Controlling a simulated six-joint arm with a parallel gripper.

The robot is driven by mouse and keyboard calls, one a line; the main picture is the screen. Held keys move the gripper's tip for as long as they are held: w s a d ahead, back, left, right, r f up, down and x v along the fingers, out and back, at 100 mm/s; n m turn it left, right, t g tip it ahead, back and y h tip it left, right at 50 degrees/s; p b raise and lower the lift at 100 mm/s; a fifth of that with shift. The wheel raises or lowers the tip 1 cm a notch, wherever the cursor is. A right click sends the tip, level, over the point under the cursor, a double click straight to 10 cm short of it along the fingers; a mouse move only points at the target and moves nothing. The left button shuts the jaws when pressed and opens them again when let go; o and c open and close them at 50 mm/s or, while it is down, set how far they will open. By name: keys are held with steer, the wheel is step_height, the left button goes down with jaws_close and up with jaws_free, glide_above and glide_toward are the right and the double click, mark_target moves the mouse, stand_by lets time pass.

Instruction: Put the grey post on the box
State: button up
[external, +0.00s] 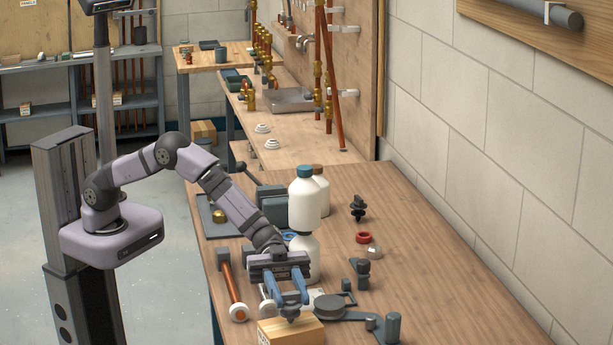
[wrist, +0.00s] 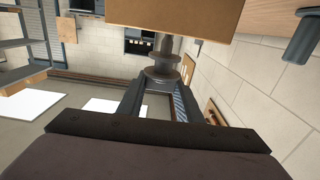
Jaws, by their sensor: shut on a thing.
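The box (external: 308,328) is a light brown block at the bottom of the external view, near the table's front. It also shows large at the top of the wrist view (wrist: 170,14). My gripper (external: 289,300) is just above the box, pointing down, with its blue fingers shut on the grey post (external: 290,313). In the wrist view the post (wrist: 162,62) is dark grey with round flanges, between the fingers (wrist: 160,85). Its narrow end reaches the box's edge in that view; I cannot tell whether it touches the box top. The fingers partly hide the post.
White bottles (external: 303,205) stand behind my gripper. A hammer (external: 232,287) lies to the left. A dark flanged fitting (external: 358,208), a red ring (external: 363,238) and a grey tool (external: 350,314) are to the right. The table's right side is clear.

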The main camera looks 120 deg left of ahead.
steer(key=shift+f, duration=0.15)
steer(key=o, duration=1.2)
steer(key=shift+r, duration=0.3)
steer(key=shift+s+a+f, duration=0.15)
steer(key=shift+s+a, duration=0.05)
steer(key=shift+a, duration=0.05)
steer(key=b+v, duration=0.2)
steer(key=v, duration=0.9)
steer(key=shift+s+a, duration=0.1)
steer(key=shift+s, duration=0.1)
